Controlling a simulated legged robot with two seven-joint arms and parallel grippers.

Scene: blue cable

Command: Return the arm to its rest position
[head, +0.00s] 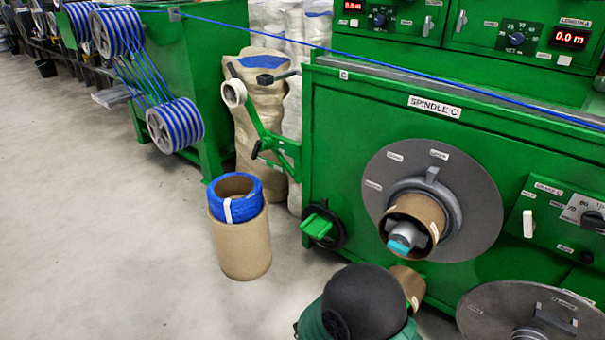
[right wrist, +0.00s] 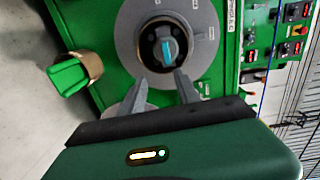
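My right arm shows in the head view as a black rounded part over green at the bottom, and its fingers are not visible there. In the right wrist view my right gripper (right wrist: 160,82) has its two grey fingers spread, with nothing between them. Beyond the fingertips is the spindle C disc (right wrist: 205,28), also in the head view (head: 473,190). A cardboard core (head: 425,208) sits on its hub, with a cyan part (head: 400,246) at the front. My left gripper is in neither view.
A blue cable (head: 265,33) runs above the spindle cabinet. A tall cardboard tube topped by a blue roll (head: 232,206) stands on the floor at left centre. A brown core (head: 409,284) projects below spindle C. Another grey disc (head: 500,300) is lower right. The left floor is clear.

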